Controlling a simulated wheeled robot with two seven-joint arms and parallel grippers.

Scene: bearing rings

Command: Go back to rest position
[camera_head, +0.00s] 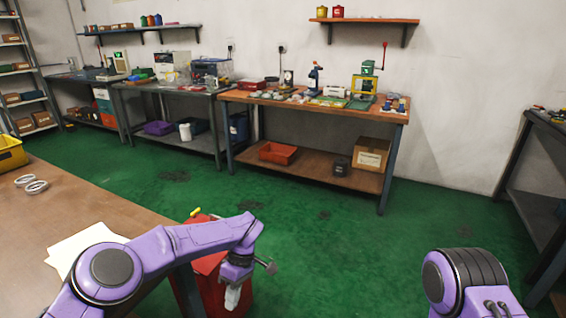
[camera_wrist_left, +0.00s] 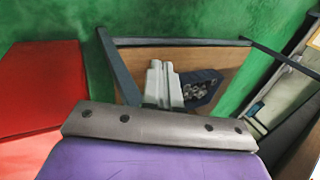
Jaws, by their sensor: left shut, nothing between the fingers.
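My left gripper (camera_head: 233,297) hangs pointing down at the end of my bent purple left arm, past the edge of the near wooden table (camera_head: 110,205). In the left wrist view my gripper's pale fingers (camera_wrist_left: 163,85) are together with nothing between them. Only a purple part of my right arm shows at the lower right of the head view; its gripper is out of the picture. Two pale bearing rings (camera_head: 35,187) lie on the near table at the left, well away from my left gripper.
A red container (camera_head: 208,268) stands on the green floor behind my left gripper. A yellow bin (camera_head: 12,158) and white sheets (camera_head: 72,246) are on the near table. Workbenches (camera_head: 310,100) line the back wall, and a dark table (camera_head: 545,125) is at right. The middle floor is clear.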

